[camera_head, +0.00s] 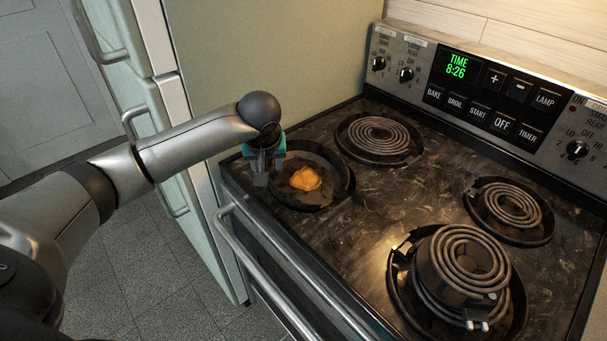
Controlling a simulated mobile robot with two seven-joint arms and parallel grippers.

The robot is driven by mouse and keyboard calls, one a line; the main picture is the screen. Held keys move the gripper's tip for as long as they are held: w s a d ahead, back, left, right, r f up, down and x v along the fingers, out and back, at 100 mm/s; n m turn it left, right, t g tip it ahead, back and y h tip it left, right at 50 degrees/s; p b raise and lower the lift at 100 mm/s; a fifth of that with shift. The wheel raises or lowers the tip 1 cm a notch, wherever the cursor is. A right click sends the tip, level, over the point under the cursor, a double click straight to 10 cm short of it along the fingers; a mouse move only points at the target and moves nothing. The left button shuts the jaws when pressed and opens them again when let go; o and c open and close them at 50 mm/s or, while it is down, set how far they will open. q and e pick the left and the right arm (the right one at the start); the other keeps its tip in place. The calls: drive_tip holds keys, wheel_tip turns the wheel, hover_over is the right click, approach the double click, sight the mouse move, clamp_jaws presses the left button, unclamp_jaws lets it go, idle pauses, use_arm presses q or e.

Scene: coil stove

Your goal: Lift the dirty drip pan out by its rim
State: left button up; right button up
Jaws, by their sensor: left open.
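The dirty drip pan (325,198) is a dark, round, shallow pan in the front left burner place of the stove. An orange-brown stain (305,179) lies in it, and no coil sits over it. My left gripper (261,180) is open and points down at the pan's left rim. The gripper and wrist hide that part of the rim. I cannot tell whether the fingers touch the rim or straddle it. My right gripper does not show.
Coil burners sit at the back left (379,135) and back right (511,204). At the front right, a loose coil with its plug prongs (465,265) is stacked on the burner there. The oven handle (285,268) runs along the front. A green fridge (260,60) stands close on the left.

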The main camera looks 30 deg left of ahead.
use_arm(q)
clamp_jaws()
idle(0.3)
idle(0.4)
